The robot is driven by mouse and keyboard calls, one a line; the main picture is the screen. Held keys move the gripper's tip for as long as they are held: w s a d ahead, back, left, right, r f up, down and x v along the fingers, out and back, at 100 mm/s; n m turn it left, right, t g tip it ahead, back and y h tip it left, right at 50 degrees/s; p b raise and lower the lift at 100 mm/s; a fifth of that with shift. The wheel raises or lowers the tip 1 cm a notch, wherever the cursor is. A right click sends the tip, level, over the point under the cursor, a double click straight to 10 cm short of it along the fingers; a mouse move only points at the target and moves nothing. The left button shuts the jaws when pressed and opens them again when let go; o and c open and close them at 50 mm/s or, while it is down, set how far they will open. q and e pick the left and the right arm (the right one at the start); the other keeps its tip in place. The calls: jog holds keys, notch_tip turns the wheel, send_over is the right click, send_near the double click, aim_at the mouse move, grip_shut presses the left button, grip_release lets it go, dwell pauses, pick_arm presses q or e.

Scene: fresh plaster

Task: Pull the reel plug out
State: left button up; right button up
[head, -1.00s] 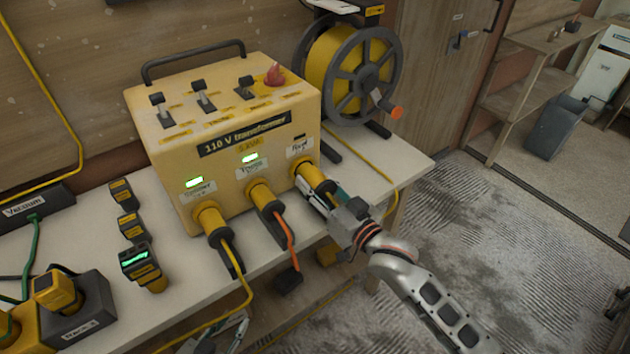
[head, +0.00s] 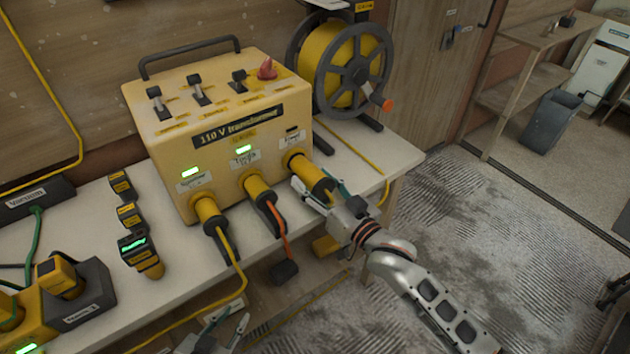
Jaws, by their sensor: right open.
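The yellow 110 V transformer (head: 218,158) stands on the bench with three plugs along its front. The rightmost, the reel plug (head: 306,170), is a yellow cylinder at the socket under the rightmost label, whose indicator is dark. I cannot tell how deeply it sits. My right gripper (head: 318,196) is open at the plug's outer end, its fingers partly hiding that end and the cable. The yellow cable reel (head: 340,68) stands behind, to the right. My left gripper (head: 222,328) is low at the bottom edge, partly cut off, its fingers looking apart.
The middle plug (head: 257,188) with an orange cable and the left plug (head: 209,213) with a yellow cable sit close by, both under green lights. Several chargers and battery packs (head: 132,225) lie on the bench at left. Floor at right (head: 480,230) is clear.

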jog(key=v, duration=1.2)
jog(key=s+d+f+g+h, duration=0.1)
jog(key=s+d+f+h, duration=0.1)
jog(key=s+d+f, duration=0.2)
jog(key=s+d+f+g+h, duration=0.1)
jog(key=s+d+f+h, duration=0.2)
jog(key=f, duration=0.8)
jog(key=s+d+f+g+h, duration=0.1)
jog(key=s+d+f+h, duration=0.1)
jog(key=s+d+f, duration=0.4)
jog(key=shift+s+d+f+g+h, duration=0.3)
jog(key=shift+s+f+g+h, duration=0.1)
jog(key=shift+s+f, duration=0.55)
